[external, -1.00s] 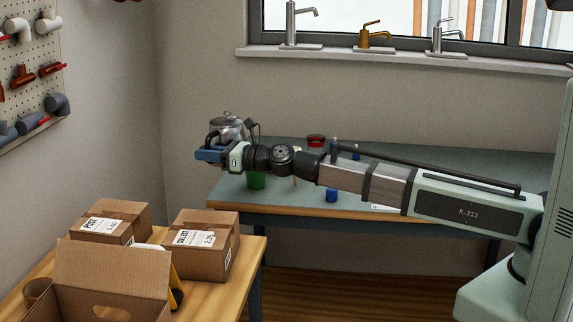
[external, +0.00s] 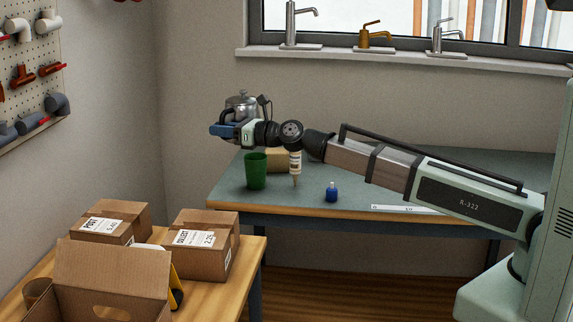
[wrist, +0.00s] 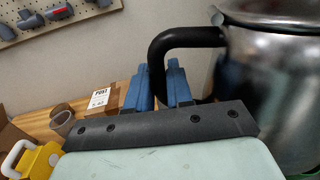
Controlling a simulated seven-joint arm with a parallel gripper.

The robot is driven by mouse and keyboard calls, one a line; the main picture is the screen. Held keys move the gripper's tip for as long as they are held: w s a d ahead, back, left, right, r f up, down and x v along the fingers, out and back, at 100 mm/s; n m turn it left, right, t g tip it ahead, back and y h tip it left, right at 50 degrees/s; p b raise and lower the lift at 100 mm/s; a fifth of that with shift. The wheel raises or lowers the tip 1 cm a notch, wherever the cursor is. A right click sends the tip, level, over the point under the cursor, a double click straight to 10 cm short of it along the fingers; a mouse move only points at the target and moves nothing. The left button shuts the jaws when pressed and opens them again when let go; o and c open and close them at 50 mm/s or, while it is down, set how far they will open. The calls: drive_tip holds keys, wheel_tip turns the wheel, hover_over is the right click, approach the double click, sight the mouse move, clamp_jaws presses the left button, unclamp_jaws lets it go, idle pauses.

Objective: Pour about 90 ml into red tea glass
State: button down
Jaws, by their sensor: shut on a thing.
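A metal teapot (external: 242,106) with a black handle is held up above the far left part of the workbench. My gripper (external: 222,131) is shut on its handle. In the wrist view the blue fingers (wrist: 160,90) close around the lower part of the black handle (wrist: 185,40), and the shiny pot body (wrist: 275,90) fills the right side. The pot looks about upright; its spout is not clear. I see no red tea glass now; my arm covers part of the bench. A green cup (external: 256,171) stands below and slightly right of the teapot.
On the workbench (external: 225,190) stand a nozzle-down tube (external: 295,167), a tan block (external: 278,160), a small blue bottle (external: 332,192) and a white ruler-like strip (external: 395,208). Cardboard boxes (external: 203,246) sit on the wooden table in front. Taps (external: 375,40) stand on the windowsill.

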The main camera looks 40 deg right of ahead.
drive_tip(key=w+d+m+t+h, duration=0.15)
drive_tip(key=w+d, duration=0.25)
drive_tip(key=d, duration=0.6)
drive_tip(key=w+d+m+h, duration=0.15)
drive_tip(key=w+d, duration=0.25)
drive_tip(key=d, duration=0.5)
drive_tip(key=shift+n, duration=0.3)
drive_tip(key=shift+s+d+f, duration=0.1)
drive_tip(key=shift+d+f, duration=0.05)
drive_tip(key=shift+f, duration=2.3)
drive_tip(key=shift+d, duration=0.1)
drive_tip(key=w+d+r+m+t, duration=0.1)
drive_tip(key=d+r+m, duration=0.1)
drive_tip(key=d+m, duration=0.3)
drive_tip(key=w+d+r+m+t+h, duration=0.1)
drive_tip(key=d+r+m+t, duration=0.1)
drive_tip(key=d+m, duration=0.3)
drive_tip(key=shift+w+d+r+m, duration=0.3)
drive_tip(key=shift+r+m, duration=0.35)
drive_tip(key=shift+m, duration=1.25)
drive_tip(key=shift+w+d+m, duration=0.25)
drive_tip(key=shift+d+m, duration=0.6)
drive_tip(key=shift+m, duration=0.05)
